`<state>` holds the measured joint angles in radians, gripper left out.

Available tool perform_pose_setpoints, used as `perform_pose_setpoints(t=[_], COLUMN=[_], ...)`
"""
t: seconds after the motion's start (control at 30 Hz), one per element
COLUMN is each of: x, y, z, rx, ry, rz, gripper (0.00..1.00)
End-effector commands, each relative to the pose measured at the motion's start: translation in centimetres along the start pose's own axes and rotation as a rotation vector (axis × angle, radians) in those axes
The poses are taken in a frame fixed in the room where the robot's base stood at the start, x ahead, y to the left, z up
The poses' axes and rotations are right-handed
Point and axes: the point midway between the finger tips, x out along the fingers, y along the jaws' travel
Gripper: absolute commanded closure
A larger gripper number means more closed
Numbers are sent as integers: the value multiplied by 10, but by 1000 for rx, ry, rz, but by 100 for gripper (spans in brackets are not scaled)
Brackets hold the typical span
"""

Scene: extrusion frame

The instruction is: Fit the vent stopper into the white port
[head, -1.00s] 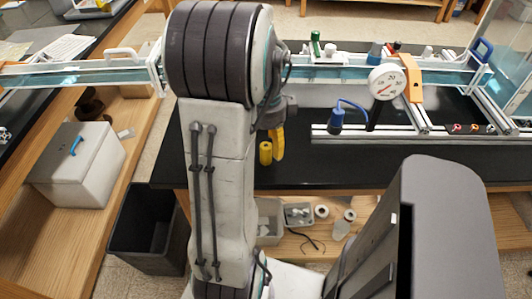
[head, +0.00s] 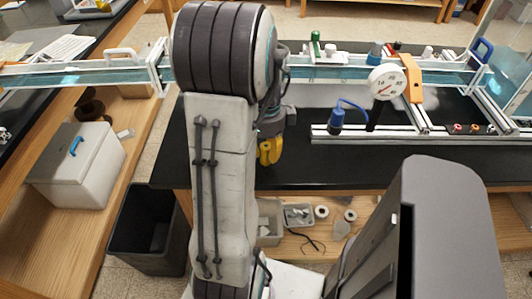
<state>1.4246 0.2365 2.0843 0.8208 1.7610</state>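My gripper (head: 269,155) has yellow fingers and points down low over the black bench top, just right of my upright arm link. It is at the spot where a small yellow cylinder, possibly the vent stopper, stood. The cylinder cannot be told apart from the yellow fingers now. Whether the fingers are open or closed around it does not show. A white block-like fitting (head: 331,50) sits on the back rail beside a green-topped part; I cannot tell whether it is the white port.
A round white gauge (head: 387,82), an orange bracket (head: 413,79) and a blue cylinder with a cable (head: 336,119) stand on the extrusion frame right of my gripper. The black bench top (head: 350,158) is clear in front of the frame. A grey bin (head: 148,232) stands below at left.

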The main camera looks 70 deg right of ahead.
Motion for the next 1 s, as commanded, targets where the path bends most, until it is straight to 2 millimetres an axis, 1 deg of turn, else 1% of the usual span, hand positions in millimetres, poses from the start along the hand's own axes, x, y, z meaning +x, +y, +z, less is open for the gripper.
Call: perform_pose_setpoints(t=[0.03,0.23,0.53,0.67,0.77,0.87,0.97,1.0], x=[0,0,0,-5,-13,-24,-40,-45], y=[0,0,0,0,0,-1,-1,1], z=[0,0,0,0,0,0,0,-4], rx=[0,0,0,0,0,0,0,3], ry=[0,0,0,0,0,-1,-1,-1], rz=[0,0,0,-2,-2,-4,-6,-5], gripper=[81,99,99,99,100,100,100,100])
